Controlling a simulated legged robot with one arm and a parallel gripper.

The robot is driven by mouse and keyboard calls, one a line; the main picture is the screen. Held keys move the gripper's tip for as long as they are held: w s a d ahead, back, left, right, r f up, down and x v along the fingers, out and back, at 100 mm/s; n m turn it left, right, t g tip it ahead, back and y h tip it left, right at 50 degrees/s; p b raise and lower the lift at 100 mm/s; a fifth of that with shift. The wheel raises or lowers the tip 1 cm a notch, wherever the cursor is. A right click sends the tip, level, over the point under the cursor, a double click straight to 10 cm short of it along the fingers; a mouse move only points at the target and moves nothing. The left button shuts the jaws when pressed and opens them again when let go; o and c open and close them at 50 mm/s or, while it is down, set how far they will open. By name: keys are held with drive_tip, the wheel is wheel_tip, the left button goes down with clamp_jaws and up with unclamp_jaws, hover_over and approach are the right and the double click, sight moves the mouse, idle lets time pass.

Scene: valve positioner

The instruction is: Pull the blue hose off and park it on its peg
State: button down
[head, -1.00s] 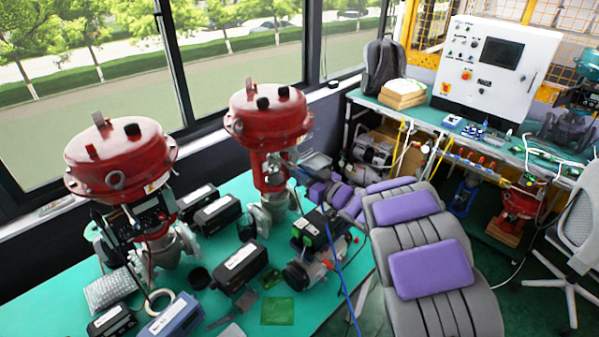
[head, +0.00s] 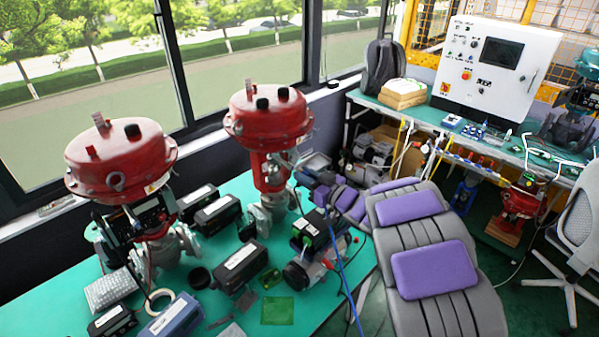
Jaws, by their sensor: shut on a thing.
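My arm reaches in from the lower right, and my gripper (head: 313,186) is small and far off at its end, beside the right red-topped valve (head: 268,125). It is shut on the blue hose; the held end is mostly hidden by the gripper and wrist. The blue hose (head: 345,275) runs down from near my gripper, past the black and green unit, and over the table's right edge. I cannot make out the peg, or whether the hose end touches a fitting.
A second red-topped valve (head: 120,165) stands at left on the green table (head: 225,315). Black boxes (head: 240,263), a tape roll (head: 158,299) and a black and green unit (head: 311,229) crowd the tabletop. A bench (head: 420,112) with a white control cabinet (head: 495,65) stands at back right.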

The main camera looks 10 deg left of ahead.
drive_tip(key=shift+s+d, duration=0.4)
drive_tip(key=shift+d, duration=0.15)
idle(0.4)
drive_tip(key=shift+p+v, duration=0.75)
drive_tip(key=shift+v, duration=1.15)
